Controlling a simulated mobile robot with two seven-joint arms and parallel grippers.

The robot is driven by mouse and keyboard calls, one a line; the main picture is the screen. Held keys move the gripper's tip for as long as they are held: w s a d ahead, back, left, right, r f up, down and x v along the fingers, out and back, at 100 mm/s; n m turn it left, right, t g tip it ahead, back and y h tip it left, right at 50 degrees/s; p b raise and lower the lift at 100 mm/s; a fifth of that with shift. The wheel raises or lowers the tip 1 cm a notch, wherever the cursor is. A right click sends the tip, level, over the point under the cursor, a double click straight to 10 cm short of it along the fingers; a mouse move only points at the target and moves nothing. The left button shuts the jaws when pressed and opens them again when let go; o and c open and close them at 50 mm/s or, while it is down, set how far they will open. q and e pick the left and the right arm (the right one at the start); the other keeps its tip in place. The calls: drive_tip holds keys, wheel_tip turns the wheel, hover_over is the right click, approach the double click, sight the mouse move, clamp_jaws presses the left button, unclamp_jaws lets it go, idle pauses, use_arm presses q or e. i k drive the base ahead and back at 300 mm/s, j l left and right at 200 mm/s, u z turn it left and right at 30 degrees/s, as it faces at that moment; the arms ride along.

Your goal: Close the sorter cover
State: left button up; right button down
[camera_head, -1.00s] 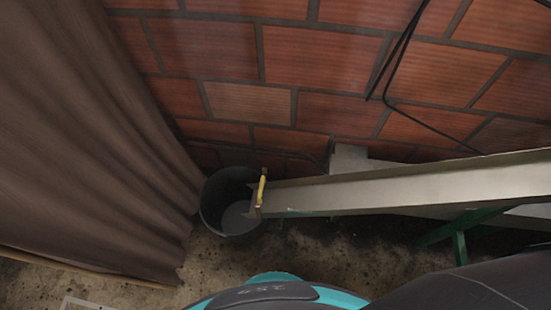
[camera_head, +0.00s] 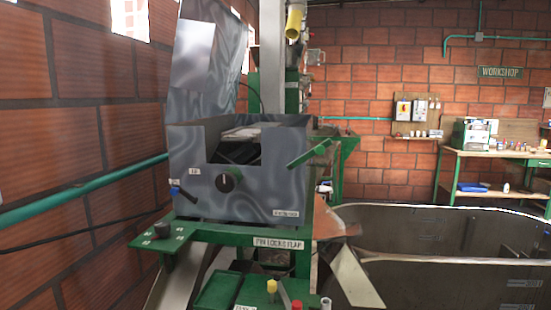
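A grey metal sorter box (camera_head: 240,195) stands on a green frame in the middle left of the head view. Its front has a cut-out, a dark round knob (camera_head: 224,183) and a small lever with a blue end at the left. A tall shiny metal panel (camera_head: 208,65), which looks like its cover, stands raised and upright at the back of the box, so the box is open on top. Dark and pale parts show inside. Neither of my grippers shows in the view.
Buttons and green boxes sit at the bottom. Large grey tanks (camera_head: 450,265) fill the lower right. A brick wall is close at left; a workbench (camera_head: 495,160) stands far right.

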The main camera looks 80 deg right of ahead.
sight(210, 44)
drive_tip(key=z, duration=2.55)
